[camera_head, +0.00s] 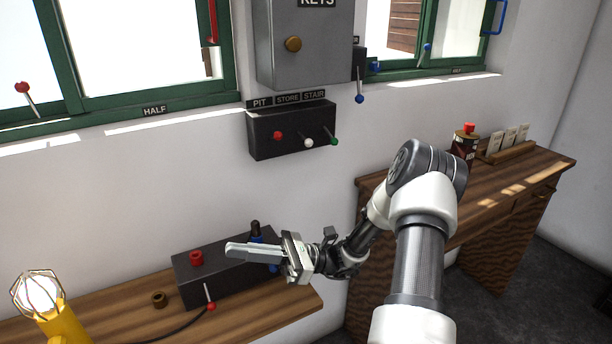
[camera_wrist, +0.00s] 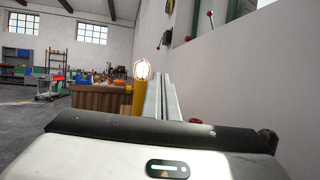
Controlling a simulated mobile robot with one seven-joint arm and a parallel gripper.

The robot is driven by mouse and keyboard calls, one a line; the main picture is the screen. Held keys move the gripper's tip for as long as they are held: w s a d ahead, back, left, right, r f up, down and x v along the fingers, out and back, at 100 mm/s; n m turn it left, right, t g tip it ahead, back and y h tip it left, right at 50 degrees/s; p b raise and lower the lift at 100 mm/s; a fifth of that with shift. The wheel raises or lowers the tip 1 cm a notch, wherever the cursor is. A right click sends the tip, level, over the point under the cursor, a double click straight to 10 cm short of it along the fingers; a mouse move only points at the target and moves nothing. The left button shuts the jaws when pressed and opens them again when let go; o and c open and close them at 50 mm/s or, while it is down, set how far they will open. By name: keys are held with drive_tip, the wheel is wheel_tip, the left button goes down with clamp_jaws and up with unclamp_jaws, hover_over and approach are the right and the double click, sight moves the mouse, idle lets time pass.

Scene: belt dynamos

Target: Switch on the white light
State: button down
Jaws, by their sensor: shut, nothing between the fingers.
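A dark switch box (camera_head: 292,143) on the wall bears labels PIT, STORE and STAIR. Under them are red, white and green knobbed levers; the white knob (camera_head: 309,143) is the middle one and points outward and slightly down. A yellow caged lamp (camera_head: 66,324) stands at the lower left, its bulb glowing white; it also shows lit in the wrist view (camera_wrist: 140,99). My gripper (camera_head: 232,250) is shut and empty, pointing left, in front of the bench box and below the wall switches. Its closed fingers show in the wrist view (camera_wrist: 166,92).
A dark box (camera_head: 205,284) with a red knob and a red-tipped lever sits on the wooden bench (camera_head: 252,316); my gripper hides part of it. A grey KEYS cabinet (camera_head: 300,55) hangs above the switches. A desk (camera_head: 500,189) with a can stands right.

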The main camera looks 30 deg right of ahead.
drive_tip(key=w+d+r+m+t+h, duration=0.3)
drive_tip(key=w+d+m+t, duration=0.2)
drive_tip(key=d+m+t, duration=0.55)
drive_tip(key=m+t+h+b, duration=0.1)
drive_tip(key=m+t+h, duration=0.5)
drive_tip(key=t+h, duration=0.55)
approach(304, 139)
wheel_tip(304, 139, down, 3)
drive_tip(key=s+g, duration=0.1)
drive_tip(key=s, duration=0.2)
drive_tip(key=shift+w+a+f+h, duration=0.1)
drive_tip(key=shift+w+h, duration=0.15)
drive_tip(key=x, duration=1)
drive_tip(key=shift+s, duration=0.1)
